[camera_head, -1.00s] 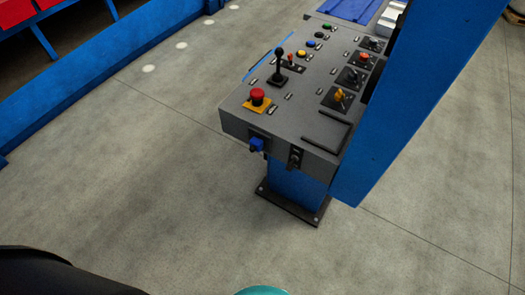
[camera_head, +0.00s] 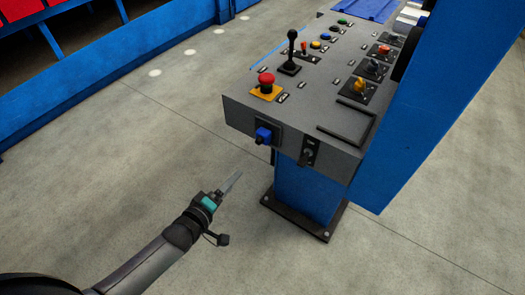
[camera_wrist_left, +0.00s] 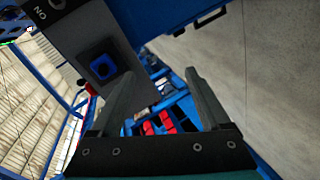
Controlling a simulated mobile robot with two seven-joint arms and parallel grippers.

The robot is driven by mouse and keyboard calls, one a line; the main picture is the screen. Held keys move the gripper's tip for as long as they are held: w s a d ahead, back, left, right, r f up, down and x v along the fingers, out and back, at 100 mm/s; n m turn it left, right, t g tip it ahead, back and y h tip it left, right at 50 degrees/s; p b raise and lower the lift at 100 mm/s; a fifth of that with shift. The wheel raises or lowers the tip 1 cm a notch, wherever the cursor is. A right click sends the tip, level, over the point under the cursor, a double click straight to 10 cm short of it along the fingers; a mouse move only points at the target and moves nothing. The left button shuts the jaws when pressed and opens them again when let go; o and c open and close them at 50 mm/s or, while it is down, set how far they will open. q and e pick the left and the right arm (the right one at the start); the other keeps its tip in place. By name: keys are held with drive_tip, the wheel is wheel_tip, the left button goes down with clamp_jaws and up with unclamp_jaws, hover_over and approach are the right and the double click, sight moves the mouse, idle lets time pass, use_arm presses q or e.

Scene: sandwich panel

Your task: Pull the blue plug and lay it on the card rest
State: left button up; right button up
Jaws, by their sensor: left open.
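The blue plug (camera_head: 263,134) sits in a dark socket on the front face of the grey control panel (camera_head: 240,118). It also shows in the left wrist view (camera_wrist_left: 103,67), up and left of the fingers. A dark rectangular frame (camera_head: 347,122) on the panel top near its front edge looks like the card rest; it appears empty. My left gripper (camera_head: 232,181) is open and empty, below and left of the plug and apart from it. In the left wrist view its two fingers (camera_wrist_left: 160,74) are spread wide. My right gripper is not in view.
A red mushroom button (camera_head: 266,79), a black lever (camera_head: 291,50) and several knobs stand on the panel top. A dark switch (camera_head: 309,152) is right of the plug. A blue post (camera_head: 430,110) rises at the right. The floor left of the panel is clear.

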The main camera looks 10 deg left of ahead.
sight(257, 143)
use_arm(q)
drive_tip(key=w+d+r+n+t+h+b, duration=0.2)
drive_tip(key=w+r+n, duration=0.1)
drive_tip(key=r, duration=0.4)
drive_tip(key=shift+d+r+t+h, duration=0.25)
drive_tip(key=shift+t+h, duration=0.05)
drive_tip(key=shift+t, duration=0.1)
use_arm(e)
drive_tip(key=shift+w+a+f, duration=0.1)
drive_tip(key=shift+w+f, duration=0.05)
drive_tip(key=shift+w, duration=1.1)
use_arm(q)
drive_tip(key=shift+w, duration=0.1)
drive_tip(key=b+x, duration=0.4)
drive_tip(key=x, duration=0.3)
drive_tip(key=shift+w+d+f, duration=0.1)
drive_tip(key=shift+w+f, duration=0.05)
drive_tip(key=shift+w, duration=0.15)
drive_tip(key=shift+w+d, duration=0.25)
drive_tip(key=shift+w, duration=0.3)
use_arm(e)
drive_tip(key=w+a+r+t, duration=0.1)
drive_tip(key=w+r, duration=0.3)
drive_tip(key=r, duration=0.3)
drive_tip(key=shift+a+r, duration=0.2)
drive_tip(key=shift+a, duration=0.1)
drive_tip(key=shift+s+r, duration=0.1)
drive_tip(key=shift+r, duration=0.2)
use_arm(q)
drive_tip(key=shift+c, duration=0.2)
